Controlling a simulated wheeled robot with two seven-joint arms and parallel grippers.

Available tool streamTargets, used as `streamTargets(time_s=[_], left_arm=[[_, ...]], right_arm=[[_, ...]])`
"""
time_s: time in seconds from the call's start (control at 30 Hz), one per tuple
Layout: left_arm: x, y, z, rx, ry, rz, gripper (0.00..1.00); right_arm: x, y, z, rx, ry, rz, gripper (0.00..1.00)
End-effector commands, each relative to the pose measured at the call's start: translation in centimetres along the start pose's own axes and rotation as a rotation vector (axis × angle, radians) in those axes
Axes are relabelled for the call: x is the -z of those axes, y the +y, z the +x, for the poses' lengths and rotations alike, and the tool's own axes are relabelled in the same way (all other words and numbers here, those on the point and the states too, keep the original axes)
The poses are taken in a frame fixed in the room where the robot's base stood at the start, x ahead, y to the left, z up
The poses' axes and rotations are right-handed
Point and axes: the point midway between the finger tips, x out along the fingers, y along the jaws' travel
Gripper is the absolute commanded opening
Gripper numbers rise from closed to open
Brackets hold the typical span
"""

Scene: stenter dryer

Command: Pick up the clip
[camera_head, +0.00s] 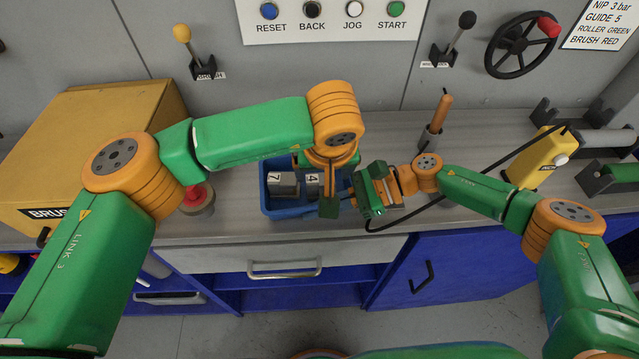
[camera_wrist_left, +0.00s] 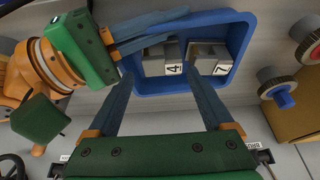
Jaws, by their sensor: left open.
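Two grey clips stand in a blue tray, one labelled 7 (camera_head: 284,186) and one labelled 4 (camera_head: 313,185). In the left wrist view the clip labelled 4 (camera_wrist_left: 156,60) and the clip labelled 7 (camera_wrist_left: 207,57) are side by side. My left gripper (camera_wrist_left: 160,68) is open and empty above the tray's near rim, its fingers pointing at the clips. In the head view its arm covers part of the tray. My right gripper (camera_head: 345,203) comes in from the right, its fingers parted over the tray's side, with nothing seen between them.
The blue tray (camera_head: 264,202) sits on a grey counter. A red-topped knob (camera_head: 198,196) and a yellow box (camera_head: 85,135) stand to its left. An orange-handled tool (camera_head: 438,115) and a yellow device with a black cable (camera_head: 540,157) are to the right. My grippers are close together.

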Motion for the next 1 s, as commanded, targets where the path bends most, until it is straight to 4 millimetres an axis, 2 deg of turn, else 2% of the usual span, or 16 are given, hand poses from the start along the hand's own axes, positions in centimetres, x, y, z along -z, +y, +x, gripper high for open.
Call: streamTargets(time_s=[0.23, 0.33, 0.5, 0.8, 0.83, 1.0], left_arm=[[-0.1, -0.3, 4.6, 0.001, -0.004, -0.004, 0.85], [-0.1, -0.4, 5.2, 0.002, -0.002, -0.002, 0.85], [0.0, -0.4, 5.3, 0.001, -0.002, -0.003, 0.85], [-0.1, -0.3, 5.2, 0.001, -0.003, -0.003, 0.03], [-0.1, -0.3, 5.2, 0.0, -0.003, -0.003, 0.0], [-0.1, -0.3, 5.2, 0.0, -0.003, -0.003, 0.0]], right_arm=[[0.0, 0.0, 0.0, 0.001, -0.001, 0.0, 0.0], [0.0, 0.0, 0.0, 0.001, -0.001, 0.0, 0.0], [0.0, 0.0, 0.0, 0.0, -0.001, 0.0, 0.0], [-0.1, 0.0, 0.0, -0.001, -0.002, -0.001, 0.0], [-0.1, 0.0, 0.0, -0.001, -0.002, -0.001, 0.0], [-0.1, 0.0, 0.0, -0.001, -0.002, -0.001, 0.0]])
